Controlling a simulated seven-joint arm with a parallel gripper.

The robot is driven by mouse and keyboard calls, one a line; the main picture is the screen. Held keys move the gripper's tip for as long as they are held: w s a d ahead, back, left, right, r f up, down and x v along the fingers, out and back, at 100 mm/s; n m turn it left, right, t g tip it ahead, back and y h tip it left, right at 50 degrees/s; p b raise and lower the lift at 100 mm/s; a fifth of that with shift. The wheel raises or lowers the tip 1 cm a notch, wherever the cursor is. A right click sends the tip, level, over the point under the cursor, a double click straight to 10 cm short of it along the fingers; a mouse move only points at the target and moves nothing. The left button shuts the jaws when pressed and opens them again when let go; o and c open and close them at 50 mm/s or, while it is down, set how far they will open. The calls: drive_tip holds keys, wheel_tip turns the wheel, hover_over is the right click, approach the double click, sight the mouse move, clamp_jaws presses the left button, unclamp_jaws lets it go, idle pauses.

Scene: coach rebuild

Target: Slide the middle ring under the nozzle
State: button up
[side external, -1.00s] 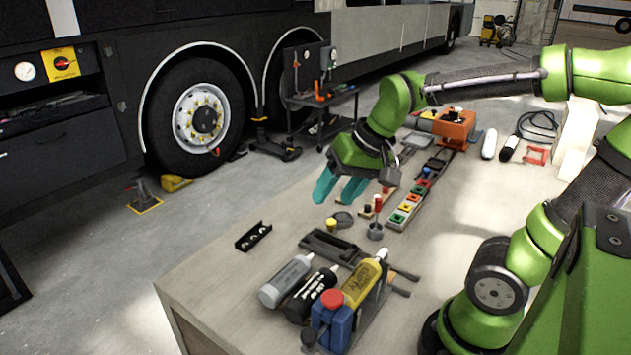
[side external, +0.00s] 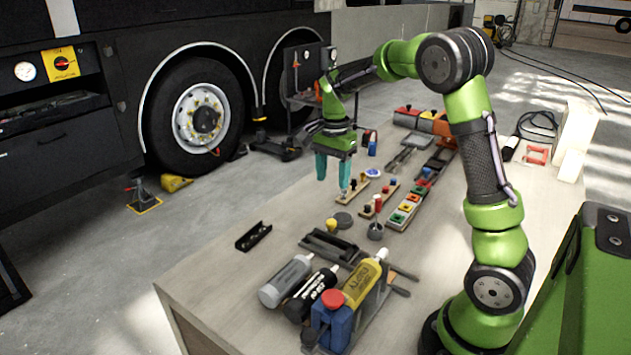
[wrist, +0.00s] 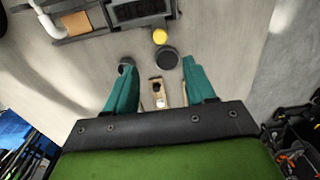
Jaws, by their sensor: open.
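My gripper (side external: 333,178) is open and empty, with teal fingers pointing down above the table's far left edge. In the wrist view, a narrow wooden strip (wrist: 149,100) with a black piece and a white piece shows between the fingers (wrist: 158,72). A small black holder (side external: 253,237) with several pale ring-like shapes lies at the left table edge, apart from my gripper. A yellow bottle (side external: 362,285) with a pale nozzle-like tip lies on a rack at the front. I cannot tell for sure which parts are the middle ring and the nozzle.
A dark disc (side external: 342,220), a yellow knob (side external: 331,226) and a grey cup (side external: 376,231) stand in front of my gripper. A tray of coloured blocks (side external: 405,211) lies to the right. Grey and black bottles (side external: 286,281) lie at the front.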

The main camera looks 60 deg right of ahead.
sight(331, 221)
wheel_tip(331, 221, down, 12)
drive_tip(key=shift+f, duration=0.25)
clamp_jaws()
idle(0.4)
